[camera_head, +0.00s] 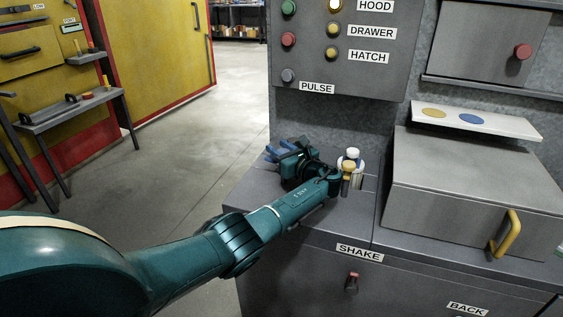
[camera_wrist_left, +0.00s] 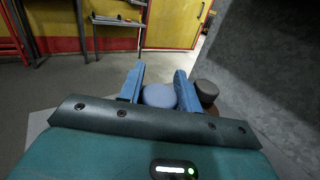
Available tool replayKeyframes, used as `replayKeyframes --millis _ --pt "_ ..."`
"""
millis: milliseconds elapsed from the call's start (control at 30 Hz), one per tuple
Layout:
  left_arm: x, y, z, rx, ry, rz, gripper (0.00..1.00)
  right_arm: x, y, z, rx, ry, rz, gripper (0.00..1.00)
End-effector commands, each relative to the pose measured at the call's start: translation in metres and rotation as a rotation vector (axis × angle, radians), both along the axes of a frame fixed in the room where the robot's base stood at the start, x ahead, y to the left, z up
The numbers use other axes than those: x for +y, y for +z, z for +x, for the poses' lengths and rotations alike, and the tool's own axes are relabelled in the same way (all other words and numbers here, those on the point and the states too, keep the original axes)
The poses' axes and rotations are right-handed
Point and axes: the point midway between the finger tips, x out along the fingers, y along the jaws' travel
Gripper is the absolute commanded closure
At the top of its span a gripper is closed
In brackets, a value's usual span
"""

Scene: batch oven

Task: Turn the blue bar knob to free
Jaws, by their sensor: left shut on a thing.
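My left gripper (camera_head: 280,149) is over the left end of the grey counter, its arm coming in from the lower left. In the left wrist view its two blue fingers (camera_wrist_left: 159,80) stand on either side of a rounded blue knob (camera_wrist_left: 160,96), and they are shut on it. The knob's bar shape and its turn angle cannot be made out, as the gripper covers much of it. In the head view the knob is hidden behind the gripper. My right gripper is not in view.
A dark round knob (camera_wrist_left: 206,91) stands close right of the fingers. White- and yellow-topped parts (camera_head: 350,165) stand right of the gripper on the counter (camera_head: 255,195). A grey button panel (camera_head: 330,75) rises behind. A grey box with a yellow handle (camera_head: 505,233) is at right. Open floor lies left.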

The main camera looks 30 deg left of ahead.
Motion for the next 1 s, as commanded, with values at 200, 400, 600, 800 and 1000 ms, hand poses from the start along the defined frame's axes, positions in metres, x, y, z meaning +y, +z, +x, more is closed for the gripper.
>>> replayKeyframes --millis 200,400,600,800,1000 --pt "0.0 -0.006 -0.001 -0.002 0.123 0.0 0.89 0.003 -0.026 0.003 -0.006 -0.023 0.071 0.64" --pt "0.001 -0.003 -0.003 0.0 0.186 0.001 0.89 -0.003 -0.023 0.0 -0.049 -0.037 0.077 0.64" --pt "0.002 0.0 -0.004 0.0 0.208 0.001 0.89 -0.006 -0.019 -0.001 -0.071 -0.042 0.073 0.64" --pt "0.002 0.001 -0.004 -0.001 0.211 0.002 0.89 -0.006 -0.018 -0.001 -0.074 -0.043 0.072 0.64" --pt "0.002 0.001 -0.004 -0.001 0.21 0.002 0.62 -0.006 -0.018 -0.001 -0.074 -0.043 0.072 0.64"
